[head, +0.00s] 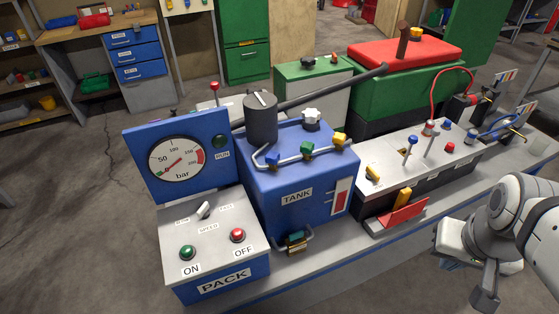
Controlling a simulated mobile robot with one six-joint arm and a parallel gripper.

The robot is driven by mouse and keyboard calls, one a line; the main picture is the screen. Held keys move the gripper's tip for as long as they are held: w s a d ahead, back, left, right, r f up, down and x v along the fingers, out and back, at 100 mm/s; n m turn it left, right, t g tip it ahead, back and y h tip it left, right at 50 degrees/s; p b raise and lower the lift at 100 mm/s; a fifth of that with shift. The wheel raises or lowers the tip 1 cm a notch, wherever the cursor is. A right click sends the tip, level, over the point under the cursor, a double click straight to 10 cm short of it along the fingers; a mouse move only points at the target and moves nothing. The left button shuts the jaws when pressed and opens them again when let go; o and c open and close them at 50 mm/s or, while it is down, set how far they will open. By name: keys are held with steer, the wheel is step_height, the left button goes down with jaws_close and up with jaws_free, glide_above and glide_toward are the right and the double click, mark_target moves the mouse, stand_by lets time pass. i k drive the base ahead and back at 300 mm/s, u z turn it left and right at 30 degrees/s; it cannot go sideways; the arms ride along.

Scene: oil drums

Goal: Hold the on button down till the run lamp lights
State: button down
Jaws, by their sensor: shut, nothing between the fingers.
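The green ON button (187,252) sits at the lower left on the sloping grey top of the PACK control box (222,284), above its ON label. The red OFF button (237,235) is to its right. The run lamp (222,141) is on the blue gauge panel above its RUN label; it looks dark green and unlit. My gripper (462,262) is at the lower right, shut and empty, well to the right of the ON button and touching neither button. Its fingertips are small and hard to make out.
A speed selector (204,210) is above the buttons. The gauge (174,160) needle points low left. Floor at left is clear.

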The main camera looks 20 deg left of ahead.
mark_target(186, 250)
steer(key=z, duration=0.95)
steer(key=k, duration=2.15)
steer(key=u, duration=1.75)
steer(key=i, duration=1)
steer(key=u, duration=0.05)
